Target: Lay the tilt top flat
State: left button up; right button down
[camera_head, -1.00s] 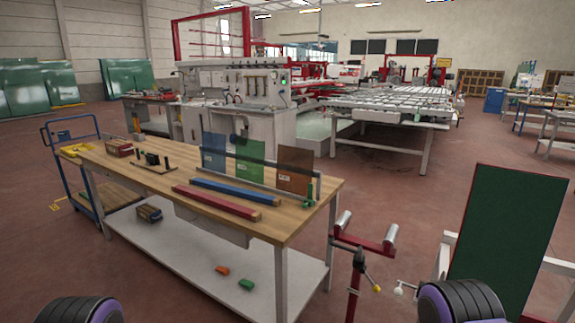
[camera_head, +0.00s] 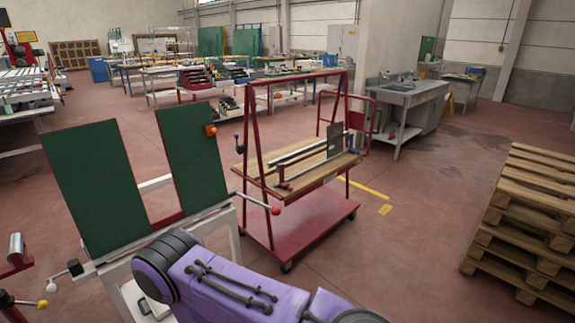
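The tilt top shows as two dark green panels, a left panel (camera_head: 96,188) and a right panel (camera_head: 194,160), both steeply tilted up on a white frame (camera_head: 212,226) at the left of the head view. A lever with a red ball knob (camera_head: 276,210) sticks out to the right of the frame. A black clamp with a white ball (camera_head: 52,287) is at its left end. An orange-red part (camera_head: 210,130) sits on the right panel's edge. A purple arm link of mine crosses the bottom and hides the frame's lower part. Neither gripper is in view.
A red cart (camera_head: 300,222) with a wooden shelf stands right of the tilt top. Stacked pallets (camera_head: 525,225) fill the right edge. A red roller stand (camera_head: 16,262) is at the left edge. Floor is clear between cart and pallets.

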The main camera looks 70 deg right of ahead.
aim_at(90, 164)
jog(key=z, duration=0.2)
jog(key=k, duration=0.65)
jog(key=z, duration=1.5)
jog(key=i, duration=0.85)
jog(key=z, duration=0.7)
jog(key=i, duration=1.15)
jog(key=u, duration=0.9)
jog(key=i, duration=0.9)
jog(key=u, duration=0.95)
jog(key=k, duration=0.85)
jog(key=z, duration=0.2)
